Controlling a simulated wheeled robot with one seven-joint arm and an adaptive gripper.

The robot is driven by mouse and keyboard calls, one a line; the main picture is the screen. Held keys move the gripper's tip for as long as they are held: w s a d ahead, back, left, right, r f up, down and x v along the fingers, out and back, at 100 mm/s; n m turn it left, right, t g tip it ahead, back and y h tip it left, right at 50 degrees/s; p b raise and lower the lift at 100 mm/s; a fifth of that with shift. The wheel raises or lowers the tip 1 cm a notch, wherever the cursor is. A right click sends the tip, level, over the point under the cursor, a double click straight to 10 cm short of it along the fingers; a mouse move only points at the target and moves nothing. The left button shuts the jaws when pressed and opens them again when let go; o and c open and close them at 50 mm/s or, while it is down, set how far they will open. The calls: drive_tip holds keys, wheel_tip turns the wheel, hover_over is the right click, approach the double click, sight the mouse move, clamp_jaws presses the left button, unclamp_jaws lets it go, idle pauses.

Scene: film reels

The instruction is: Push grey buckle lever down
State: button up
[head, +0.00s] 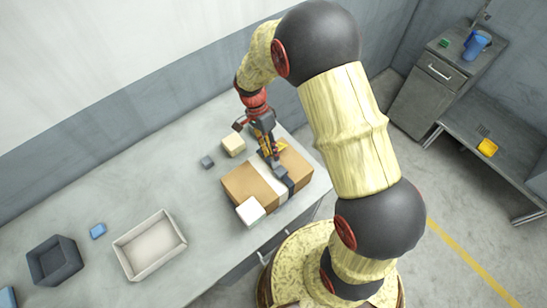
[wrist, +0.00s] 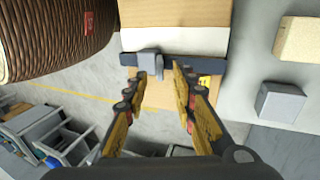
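The grey buckle lever (head: 279,171) sits on a dark strap (head: 288,183) that crosses a cardboard box (head: 246,184). In the wrist view the lever (wrist: 149,63) stands out from the dark strap (wrist: 208,66) near the tip of the left finger. I cannot tell whether they touch. My gripper (head: 270,152) points down over the box, close to the buckle. In the wrist view my gripper (wrist: 163,76) has its fingers apart with nothing held between them. The lever's exact angle is hard to tell.
A white block (head: 250,211) is at the box's near edge. A beige block (head: 233,144) and a dark grey cube (head: 207,162) lie beside it. A light tray (head: 145,266), a blue block (head: 98,231) and a dark bin (head: 54,262) are further left. Table between is clear.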

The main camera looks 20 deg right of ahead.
drive_tip(key=v, duration=0.7)
drive_tip(key=shift+r, duration=0.25)
drive_tip(key=shift+w, duration=0.1)
drive_tip(key=shift+c, duration=0.4)
